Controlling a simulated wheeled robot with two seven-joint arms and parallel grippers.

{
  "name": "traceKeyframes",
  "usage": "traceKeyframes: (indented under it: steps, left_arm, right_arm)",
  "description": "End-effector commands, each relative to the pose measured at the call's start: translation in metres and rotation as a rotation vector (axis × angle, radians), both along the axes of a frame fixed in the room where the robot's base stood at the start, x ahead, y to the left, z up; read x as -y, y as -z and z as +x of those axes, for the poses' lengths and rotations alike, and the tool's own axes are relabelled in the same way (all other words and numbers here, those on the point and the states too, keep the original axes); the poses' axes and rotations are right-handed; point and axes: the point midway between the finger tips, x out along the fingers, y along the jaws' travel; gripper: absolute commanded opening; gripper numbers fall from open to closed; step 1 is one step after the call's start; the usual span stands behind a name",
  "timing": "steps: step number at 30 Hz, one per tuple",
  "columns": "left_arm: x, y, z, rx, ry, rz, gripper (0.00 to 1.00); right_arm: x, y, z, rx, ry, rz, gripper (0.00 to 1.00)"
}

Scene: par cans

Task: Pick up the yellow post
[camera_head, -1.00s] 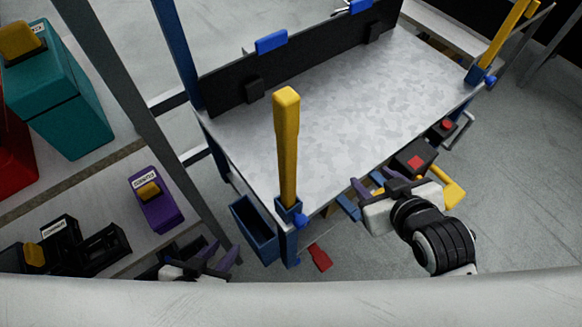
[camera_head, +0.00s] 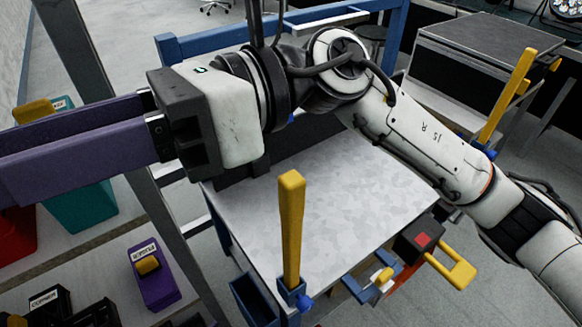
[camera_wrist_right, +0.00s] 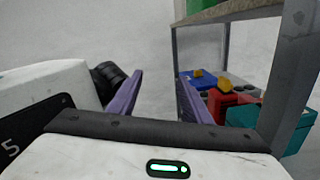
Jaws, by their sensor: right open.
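A yellow post (camera_head: 291,230) stands upright in a blue holder (camera_head: 292,294) at the near corner of the grey table. A second yellow post (camera_head: 508,95) stands tilted in the picture at the table's right corner. My right gripper (camera_head: 40,145) has purple fingers and reaches across the upper left, pointing left, away from both posts. Its fingers are apart and empty in the right wrist view (camera_wrist_right: 158,92). My right arm hides part of the table's back. My left gripper is not in view.
The grey table (camera_head: 340,195) has a clear top. A purple bin (camera_head: 152,275), a teal bin (camera_head: 85,215) and a red bin (camera_head: 15,235) stand on the left shelf. A grey upright (camera_head: 75,45) rises beside the shelf. A blue bin (camera_head: 252,302) hangs by the near corner.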

Motion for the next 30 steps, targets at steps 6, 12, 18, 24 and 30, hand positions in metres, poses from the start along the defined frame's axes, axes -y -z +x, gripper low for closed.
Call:
traceKeyframes:
  steps: [6, 12, 18, 24, 30]
  left_arm:
    - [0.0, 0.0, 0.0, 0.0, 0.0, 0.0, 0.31]
    - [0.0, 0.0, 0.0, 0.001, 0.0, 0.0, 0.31]
    - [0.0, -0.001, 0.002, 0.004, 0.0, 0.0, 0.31]
    - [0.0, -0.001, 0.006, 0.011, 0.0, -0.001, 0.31]
    - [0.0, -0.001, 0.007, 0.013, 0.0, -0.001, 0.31]
  right_arm:
    - [0.053, 0.113, 0.041, 0.699, -0.185, -0.601, 0.45]
    - [0.138, 0.122, 0.112, 0.997, -0.257, -1.051, 0.45]
    - [0.171, 0.114, 0.133, 1.062, -0.274, -1.213, 0.45]
    - [0.173, 0.139, 0.133, 1.063, -0.279, -1.219, 0.45]
    - [0.172, 0.162, 0.132, 1.064, -0.277, -1.217, 0.45]
